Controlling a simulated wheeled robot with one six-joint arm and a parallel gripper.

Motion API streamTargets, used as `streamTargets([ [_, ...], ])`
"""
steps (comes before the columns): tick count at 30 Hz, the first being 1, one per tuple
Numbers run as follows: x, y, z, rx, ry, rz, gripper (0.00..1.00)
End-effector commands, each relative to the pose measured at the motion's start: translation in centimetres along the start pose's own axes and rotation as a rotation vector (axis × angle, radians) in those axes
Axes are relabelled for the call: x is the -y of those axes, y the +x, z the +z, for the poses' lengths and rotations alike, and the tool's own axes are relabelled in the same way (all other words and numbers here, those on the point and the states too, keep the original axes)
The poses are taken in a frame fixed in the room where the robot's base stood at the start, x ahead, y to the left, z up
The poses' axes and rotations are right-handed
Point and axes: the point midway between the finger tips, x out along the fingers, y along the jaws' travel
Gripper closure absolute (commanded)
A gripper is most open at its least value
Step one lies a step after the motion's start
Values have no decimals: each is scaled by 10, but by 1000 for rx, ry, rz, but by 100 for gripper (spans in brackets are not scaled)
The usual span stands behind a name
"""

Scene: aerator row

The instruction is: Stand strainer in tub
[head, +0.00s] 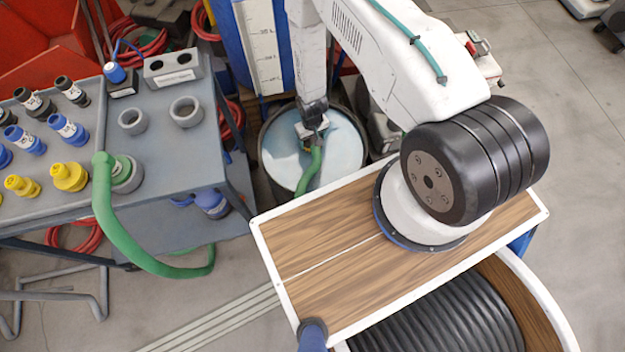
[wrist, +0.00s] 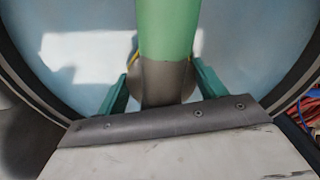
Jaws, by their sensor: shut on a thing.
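The round tub (head: 268,185) has a dark rim and pale blue water; it stands between the grey bench and my base. My gripper (head: 309,138) is above the tub and points down into it. In the wrist view its teal fingers (wrist: 162,88) are shut on the grey cuff (wrist: 163,82) of a green hose (wrist: 168,28). A rounded piece with a yellow edge shows behind the cuff, mostly hidden; I take it for the strainer (wrist: 133,68). I cannot tell whether it touches the water or the tub floor. The green hose (head: 314,170) also shows in the head view.
The grey bench (head: 185,95) at left holds blue, yellow and black fittings and grey rings. A green hose (head: 130,248) loops from a bench fitting (head: 126,173) over its front edge. A blue-edged gauge board (head: 262,45) stands close behind the tub. Red hoses (head: 233,120) lie nearby.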

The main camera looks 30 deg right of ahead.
Motion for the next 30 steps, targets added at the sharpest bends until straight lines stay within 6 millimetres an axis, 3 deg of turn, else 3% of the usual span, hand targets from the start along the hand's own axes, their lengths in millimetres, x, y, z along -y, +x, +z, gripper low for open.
streamTargets([
  [1,1,22,9,5,-3,0,62],
  [6,2,84,25,3,-11,0,62],
  [12,3,137,29,-1,-22,0,62],
  [19,3,159,11,-2,-31,0,62],
  [27,3,206,10,-1,-31,0,62],
  [30,2,214,9,-1,-31,0,62],
])
